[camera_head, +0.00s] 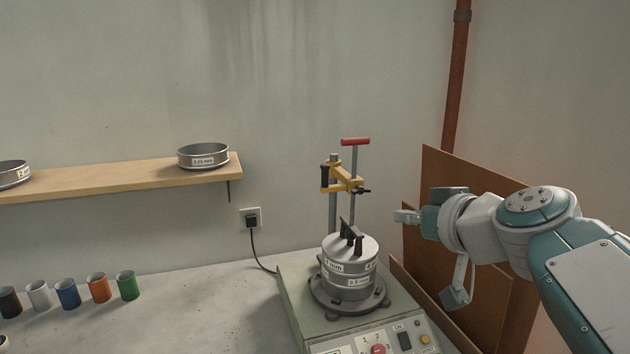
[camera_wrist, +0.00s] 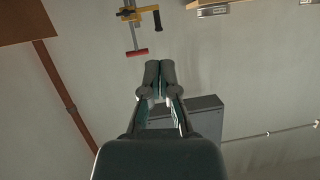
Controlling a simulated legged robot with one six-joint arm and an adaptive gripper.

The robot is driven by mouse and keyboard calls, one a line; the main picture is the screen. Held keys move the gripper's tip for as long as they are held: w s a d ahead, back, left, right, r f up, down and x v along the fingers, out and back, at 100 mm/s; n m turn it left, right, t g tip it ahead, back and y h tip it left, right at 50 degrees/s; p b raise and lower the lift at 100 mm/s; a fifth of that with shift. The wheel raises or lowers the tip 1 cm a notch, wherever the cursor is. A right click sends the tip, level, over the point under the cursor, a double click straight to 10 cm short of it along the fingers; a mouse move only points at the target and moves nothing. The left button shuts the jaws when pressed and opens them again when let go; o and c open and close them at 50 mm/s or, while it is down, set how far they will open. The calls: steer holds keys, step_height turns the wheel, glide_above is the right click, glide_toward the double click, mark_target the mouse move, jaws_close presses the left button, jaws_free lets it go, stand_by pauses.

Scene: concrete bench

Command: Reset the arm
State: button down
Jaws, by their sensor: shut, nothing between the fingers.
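My gripper (camera_head: 408,216) is at the right in the head view, at the end of my teal and grey arm. It points left and is clear of the sieve shaker. In the wrist view my gripper (camera_wrist: 160,75) has its fingertips together with nothing between them. The sieve shaker (camera_head: 300,303) stands on the bench below and left of my gripper. A stack of metal sieves (camera_head: 348,281) sits on it under a lid with a dark handle. A yellow clamp (camera_head: 343,179) with a red-handled rod is on the post above the stack; it also shows in the wrist view (camera_wrist: 131,14).
A wooden shelf (camera_head: 120,181) at the left carries two sieves, one of them a labelled sieve (camera_head: 203,156). Several coloured cups, including a green cup (camera_head: 128,285), stand on the bench (camera_head: 190,300). Brown boards (camera_head: 440,180) and a rusty pipe (camera_head: 456,80) are close to my arm.

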steer(key=s+d+f+m+g+h, duration=0.2)
steer(key=s+f+g+h, duration=0.3)
steer(key=s+f, duration=1.2)
step_height(320, 180, down, 5)
steer(key=shift+s+r+m+g+h, duration=0.2)
steer(key=shift+s+m+g+h, duration=0.15)
steer(key=shift+m+g, duration=0.55)
